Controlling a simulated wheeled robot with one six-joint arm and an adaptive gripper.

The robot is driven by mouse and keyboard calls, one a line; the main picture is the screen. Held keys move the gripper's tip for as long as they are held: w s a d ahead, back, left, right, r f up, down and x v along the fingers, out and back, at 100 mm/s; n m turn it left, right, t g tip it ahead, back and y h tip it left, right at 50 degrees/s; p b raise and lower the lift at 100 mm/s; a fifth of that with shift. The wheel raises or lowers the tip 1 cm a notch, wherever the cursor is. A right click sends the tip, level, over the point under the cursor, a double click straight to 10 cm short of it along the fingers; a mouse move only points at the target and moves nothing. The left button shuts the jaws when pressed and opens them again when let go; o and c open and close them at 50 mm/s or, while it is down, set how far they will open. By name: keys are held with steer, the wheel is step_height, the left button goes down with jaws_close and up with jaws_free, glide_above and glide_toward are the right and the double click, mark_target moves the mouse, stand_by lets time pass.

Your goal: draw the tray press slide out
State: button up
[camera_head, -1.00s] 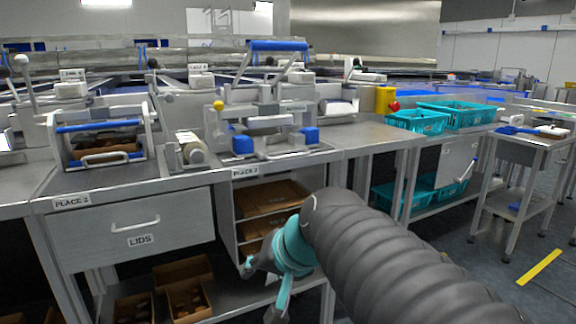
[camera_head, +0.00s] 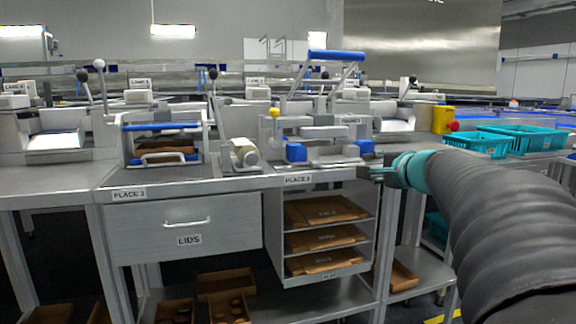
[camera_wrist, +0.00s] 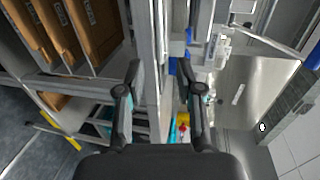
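A press (camera_head: 316,133) with a raised blue lever bar stands on the worktop above the PLACE 2 sign. It has blue blocks at both sides of a pale lower part. A second framed device (camera_head: 163,143) with a blue bar and a pale front handle stands to its left, above another place sign. I cannot tell for sure which part is the tray press slide. My gripper (camera_head: 380,174) is at about worktop height, right of the PLACE 2 press and apart from its blue blocks. The wrist view shows my gripper (camera_wrist: 159,91) open with nothing between its fingers.
The worktop's front edge (camera_head: 230,183) runs below the presses. Under it are a LIDS drawer (camera_head: 190,228) and a shelf unit with flat brown cartons (camera_head: 325,238). A yellow box with a red button (camera_head: 443,120) and teal crates (camera_head: 480,143) stand to the right.

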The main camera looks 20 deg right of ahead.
mark_target(353, 166)
steer(key=x, duration=0.9)
steer(key=shift+w+p, duration=0.25)
steer(key=shift+p, duration=0.05)
jaws_close()
